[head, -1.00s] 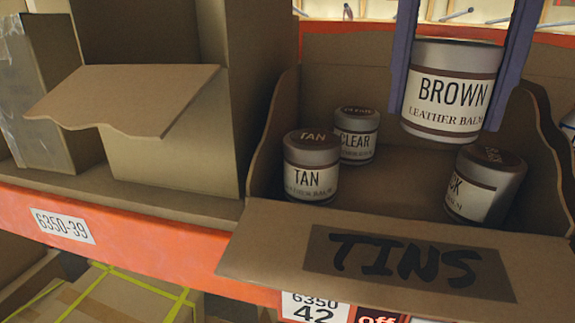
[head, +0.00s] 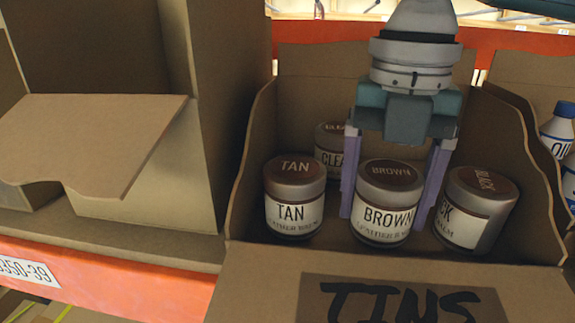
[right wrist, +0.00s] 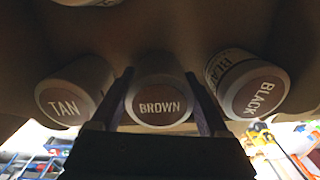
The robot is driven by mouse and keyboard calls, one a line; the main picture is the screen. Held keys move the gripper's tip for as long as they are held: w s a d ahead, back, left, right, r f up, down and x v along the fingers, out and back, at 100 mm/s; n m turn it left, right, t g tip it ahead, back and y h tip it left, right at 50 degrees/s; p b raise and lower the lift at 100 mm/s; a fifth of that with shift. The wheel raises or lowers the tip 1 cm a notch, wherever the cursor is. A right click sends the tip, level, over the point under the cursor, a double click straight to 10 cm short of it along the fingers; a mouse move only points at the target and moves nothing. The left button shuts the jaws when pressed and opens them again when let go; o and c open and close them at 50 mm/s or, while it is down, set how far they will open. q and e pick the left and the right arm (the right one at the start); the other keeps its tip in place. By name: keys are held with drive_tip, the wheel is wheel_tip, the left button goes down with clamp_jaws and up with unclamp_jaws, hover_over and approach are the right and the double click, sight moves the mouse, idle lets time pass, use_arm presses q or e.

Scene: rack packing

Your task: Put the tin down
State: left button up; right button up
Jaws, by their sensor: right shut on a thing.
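The brown tin (head: 385,203), labelled BROWN leather balm, is upright inside the cardboard box marked TINS (head: 262,268). My right gripper (head: 392,205) comes from above with one finger on each side of the tin and is shut on it. The tin is low in the box, between the tan tin (head: 294,198) and the black tin (head: 474,210). I cannot tell whether its base touches the box floor. In the right wrist view the brown lid (right wrist: 160,104) sits between the two fingers. My left gripper is not in view.
The clear tin (head: 330,158) stands behind, partly hidden by the tan tin and a finger. The black tin is close to the right finger. Another open box (head: 95,140) is on the left, and a blue-and-white bottle (head: 558,130) on the right. The orange shelf edge (head: 130,300) runs in front.

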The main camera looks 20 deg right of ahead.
sight(390, 170)
drive_tip(key=shift+f, duration=0.15)
drive_tip(key=o, duration=1.3)
drive_tip(key=shift+w+r, duration=0.1)
drive_tip(key=shift+r, duration=0.45)
wheel_tip(390, 170, up, 10)
drive_tip(key=shift+r+b, duration=0.15)
drive_tip(key=shift+b, duration=1.1)
drive_tip(key=shift+r, duration=0.5)
